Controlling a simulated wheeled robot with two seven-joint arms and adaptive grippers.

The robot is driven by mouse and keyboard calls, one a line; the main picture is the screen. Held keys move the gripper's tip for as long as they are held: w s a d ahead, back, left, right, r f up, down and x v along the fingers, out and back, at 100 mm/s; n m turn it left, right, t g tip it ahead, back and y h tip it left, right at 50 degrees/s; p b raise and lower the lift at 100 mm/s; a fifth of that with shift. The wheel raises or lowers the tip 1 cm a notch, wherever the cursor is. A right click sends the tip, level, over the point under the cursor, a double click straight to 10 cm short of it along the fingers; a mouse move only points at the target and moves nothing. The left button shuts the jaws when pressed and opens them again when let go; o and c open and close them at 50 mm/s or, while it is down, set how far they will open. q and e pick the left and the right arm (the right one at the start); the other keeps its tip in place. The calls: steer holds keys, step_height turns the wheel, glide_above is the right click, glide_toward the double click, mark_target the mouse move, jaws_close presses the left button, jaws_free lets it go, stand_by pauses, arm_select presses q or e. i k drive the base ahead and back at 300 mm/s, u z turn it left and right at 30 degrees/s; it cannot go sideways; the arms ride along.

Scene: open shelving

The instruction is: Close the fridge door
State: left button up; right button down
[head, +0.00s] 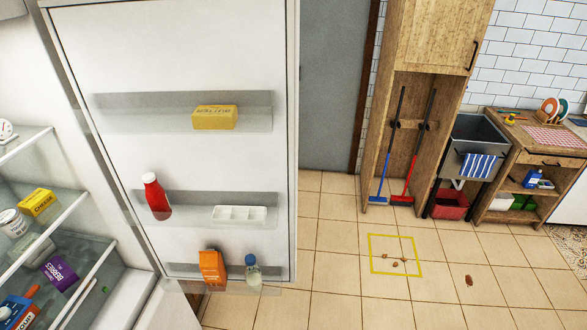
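The fridge door (180,60) stands wide open in the head view, its white inner side facing me. Its shelves hold a yellow butter pack (214,117), a red bottle (156,196), a white tray (239,214), an orange carton (212,268) and a clear bottle with a blue cap (253,272). The fridge interior (90,232) is at the left, with glass shelves carrying a yellow box (38,203), a purple box (60,272) and jars. Neither of my grippers shows in this view. The door's outer side is hidden.
A wooden cupboard (428,40) with a blue and a red broom stands behind the door to the right. A sink (476,145) and a wooden counter (545,140) are at the far right. The tiled floor is mostly open, with brown bits in a yellow square (394,255).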

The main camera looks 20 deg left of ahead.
mark_target(138, 72)
steer(key=z, duration=0.25)
steer(key=i, duration=3.5)
steer(key=u, duration=4.25)
steer(key=i, duration=0.55)
steer(key=u, duration=0.5)
steer(key=k, duration=0.2)
steer(key=z, duration=0.8)
